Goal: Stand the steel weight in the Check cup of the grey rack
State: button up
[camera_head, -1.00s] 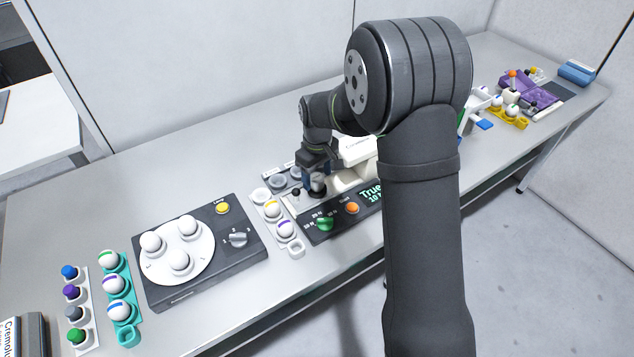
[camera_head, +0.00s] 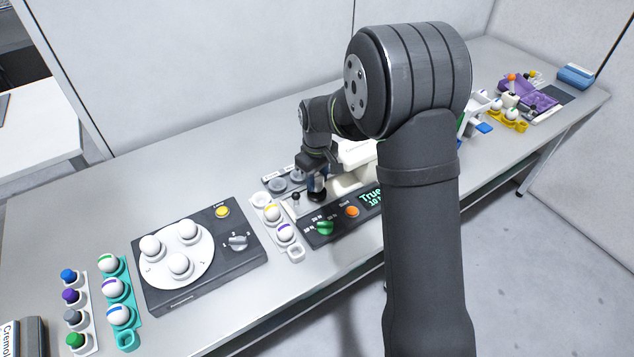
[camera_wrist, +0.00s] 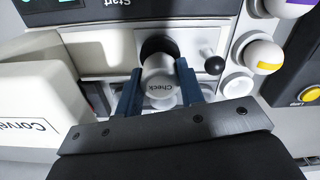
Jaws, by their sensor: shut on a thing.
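The steel weight (camera_wrist: 160,80), a light grey cylinder whose end reads "Check", is between the two blue fingers of my gripper (camera_wrist: 158,92) in the wrist view. My gripper is shut on it. In the head view my gripper (camera_head: 316,181) is just above a round black seat (camera_head: 316,195) on the station with the green-lit display, and the weight is hard to make out there. The grey rack (camera_head: 268,182) lies left of and behind my gripper, with round cups showing. Its far end is hidden by my arm, and I cannot read its labels.
A small black-knobbed lever (camera_wrist: 214,65) stands close beside the weight. A white tray with striped balls (camera_head: 277,222) is left of the station. A white box-like housing (camera_head: 355,152) is close on the right. The turntable box (camera_head: 200,285) is farther left.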

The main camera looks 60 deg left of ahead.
aim_at(317, 175)
notch_tip(317, 175, up, 8)
jog(key=shift+w+a+f, duration=0.1)
jog(key=shift+a+f, duration=0.05)
jog(key=w+a+f, duration=0.4)
jog(key=w+a, duration=0.3)
jog(key=a, duration=0.2)
jog(key=shift+s+a+f, duration=0.1)
jog(key=shift+f, duration=1.35)
jog(key=shift+s+a+f, duration=0.1)
jog(key=shift+f, duration=1.3)
jog(key=shift+f, duration=0.55)
jog(key=o, duration=1.2)
notch_tip(317, 175, up, 17)
jog(key=shift+w+r, duration=0.1)
jog(key=shift+r, duration=0.1)
